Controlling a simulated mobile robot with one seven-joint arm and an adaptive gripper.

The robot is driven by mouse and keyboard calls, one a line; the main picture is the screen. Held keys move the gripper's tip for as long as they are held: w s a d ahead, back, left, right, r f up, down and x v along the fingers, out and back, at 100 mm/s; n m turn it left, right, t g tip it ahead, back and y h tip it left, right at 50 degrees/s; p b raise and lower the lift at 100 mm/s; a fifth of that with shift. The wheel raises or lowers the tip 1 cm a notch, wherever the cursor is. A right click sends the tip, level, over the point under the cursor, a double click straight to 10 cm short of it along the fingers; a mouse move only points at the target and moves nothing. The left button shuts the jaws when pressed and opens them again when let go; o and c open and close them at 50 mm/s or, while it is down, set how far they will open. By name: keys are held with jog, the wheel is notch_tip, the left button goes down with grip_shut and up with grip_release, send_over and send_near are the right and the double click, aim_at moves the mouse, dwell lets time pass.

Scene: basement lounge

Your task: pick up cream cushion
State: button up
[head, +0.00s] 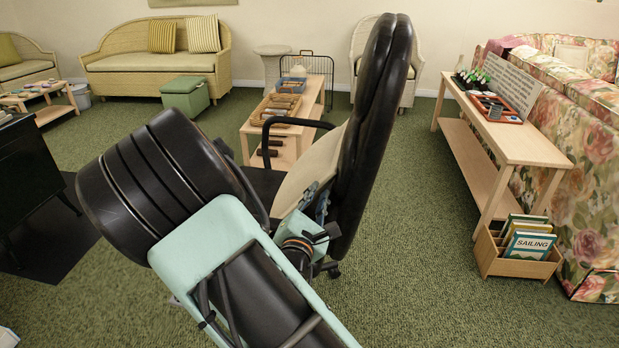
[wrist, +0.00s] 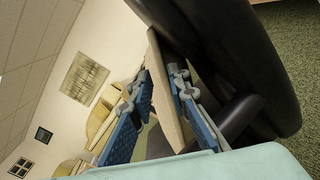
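The cream cushion (head: 312,163) stands tilted on the seat of a black office chair, leaning against its backrest. In the wrist view the cushion (wrist: 166,85) shows edge-on as a tan slab between the two blue fingers. My gripper (head: 318,208) is at the cushion's lower near edge, beside the chair. In the wrist view my gripper (wrist: 163,95) is open, with one finger on each side of the slab. A gap shows between the left finger and the cushion; whether the right finger touches it I cannot tell. My arm hides part of the seat.
The chair's tall backrest (head: 375,120) is close to the right of my gripper, and an armrest (head: 295,122) is beyond. A low wooden table (head: 317,98) stands behind. A wooden bench (head: 505,140) and book box (head: 518,262) are at right. Green carpet between is clear.

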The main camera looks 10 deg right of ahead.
aim_at(322, 185)
jog(key=b+x, duration=0.1)
jog(key=x, duration=0.3)
jog(key=shift+s+f+b, duration=0.1)
jog(key=shift+f+b, duration=0.05)
jog(key=shift+b, duration=0.25)
jog(key=shift+w+d, duration=0.25)
jog(key=shift+w, duration=0.25)
jog(key=shift+c, duration=0.5)
grip_shut()
